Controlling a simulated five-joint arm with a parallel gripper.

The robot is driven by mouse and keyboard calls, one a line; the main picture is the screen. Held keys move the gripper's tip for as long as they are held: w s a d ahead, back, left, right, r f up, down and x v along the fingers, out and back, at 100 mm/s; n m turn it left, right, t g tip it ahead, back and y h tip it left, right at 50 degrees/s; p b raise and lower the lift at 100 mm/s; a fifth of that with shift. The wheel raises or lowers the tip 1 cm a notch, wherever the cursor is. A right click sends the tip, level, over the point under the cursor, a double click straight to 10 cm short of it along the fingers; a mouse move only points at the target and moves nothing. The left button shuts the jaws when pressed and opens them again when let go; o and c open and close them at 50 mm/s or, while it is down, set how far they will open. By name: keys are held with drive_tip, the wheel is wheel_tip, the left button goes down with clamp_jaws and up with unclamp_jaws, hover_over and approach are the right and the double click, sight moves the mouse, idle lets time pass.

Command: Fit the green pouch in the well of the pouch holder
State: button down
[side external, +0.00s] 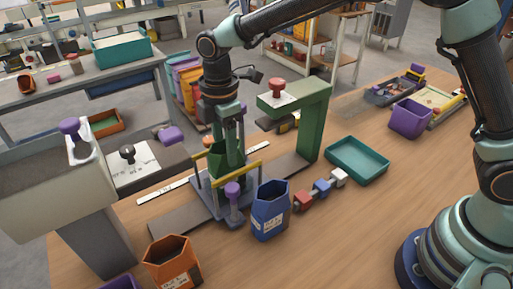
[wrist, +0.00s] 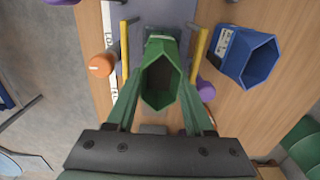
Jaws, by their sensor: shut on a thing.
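My gripper (side external: 229,148) points down over the pouch holder (side external: 207,207) and is shut on the green pouch (side external: 217,163). In the wrist view the green pouch (wrist: 161,83) is upright, open mouth towards the camera, with one finger of my gripper (wrist: 160,90) on each side. The pouch is between the holder's yellow rails, left (wrist: 124,52) and right (wrist: 199,56). Its lower end is hidden by a rail and the holder, so I cannot tell whether it rests in the well.
A blue pouch (side external: 269,214) stands right beside the holder, an orange one (side external: 171,263) in front. A green overhanging frame (side external: 311,125) with a red knob stands behind right. Small blocks (side external: 322,187) and a teal tray (side external: 357,161) lie right. Wood at front right is clear.

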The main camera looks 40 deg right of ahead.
drive_tip(key=shift+f, duration=0.2)
drive_tip(key=shift+c, duration=1)
unclamp_jaws()
drive_tip(key=shift+r, duration=0.15)
wheel_tip(320, 180, up, 11)
drive_tip(key=s+d+r+m+t, duration=0.2)
drive_tip(key=d+r+m, duration=0.25)
drive_tip(key=d, duration=0.35)
drive_tip(key=s+d+f+m+t, duration=0.1)
drive_tip(key=s+d+m, duration=0.4)
drive_tip(key=d+m, duration=0.1)
drive_tip(key=s+d+f+m+t, duration=0.2)
drive_tip(key=s+d+m, duration=0.4)
drive_tip(key=d, duration=0.3)
drive_tip(key=shift+s+f+m+t, duration=0.25)
drive_tip(key=shift+f+m+t, duration=0.05)
drive_tip(key=shift+m, duration=0.45)
